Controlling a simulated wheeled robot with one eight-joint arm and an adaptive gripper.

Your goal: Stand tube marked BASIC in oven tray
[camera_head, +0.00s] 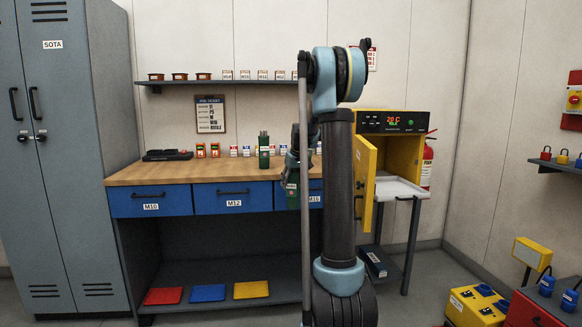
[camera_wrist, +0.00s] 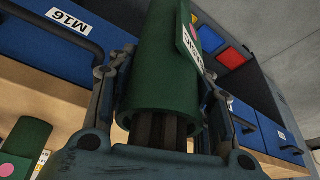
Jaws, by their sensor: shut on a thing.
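My gripper (camera_wrist: 165,135) is shut on a dark green tube (camera_wrist: 155,65), with several dark rods showing at its near end. Its white label is steeply angled and only partly legible, with letters like "SIC". In the head view the held tube (camera_head: 292,190) hangs in front of the blue drawers, below the bench top, partly behind my arm. A second green tube (camera_head: 264,150) stands upright on the bench; a green tube also shows in the wrist view (camera_wrist: 25,145). The yellow oven (camera_head: 412,152) has its door open. A pale tray-like surface (camera_head: 402,188) shows at its opening; my arm hides part of this area.
The oven door (camera_head: 365,180) juts forward beside my arm. The wooden bench (camera_head: 190,170) holds small labelled containers along the back and a black case (camera_head: 167,155). A grey locker (camera_head: 55,150) stands left. Yellow and red equipment (camera_head: 480,303) stands on the floor right.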

